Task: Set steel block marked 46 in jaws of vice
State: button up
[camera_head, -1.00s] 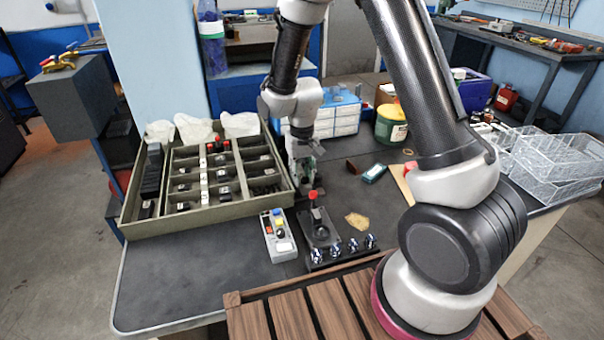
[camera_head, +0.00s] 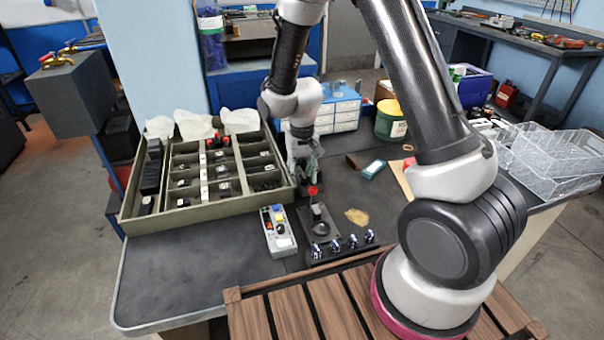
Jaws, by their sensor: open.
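My gripper (camera_head: 305,174) points down at the right edge of a grey-green compartment tray (camera_head: 190,218), near the middle of the bench. It is open, and I see nothing held in it. The tray holds several small dark blocks with pale labels, such as one block (camera_head: 224,188) in its middle columns. The labels are too small to read, so I cannot tell which block is marked 46. I cannot make out a vice with certainty; the area behind my gripper is partly hidden.
A red-knobbed lever unit (camera_head: 319,230) stands just in front of my gripper, with a row of shiny knobs (camera_head: 334,246). A grey button box (camera_head: 278,232) lies left of it. Blue-white drawers (camera_head: 338,115) and a green tub (camera_head: 390,122) stand behind. The bench's front left is clear.

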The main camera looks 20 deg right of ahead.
notch_tip(320, 180, up, 12)
dwell(0.5)
notch_tip(320, 180, up, 5)
dwell(0.6)
jog(key=shift+s, duration=0.1)
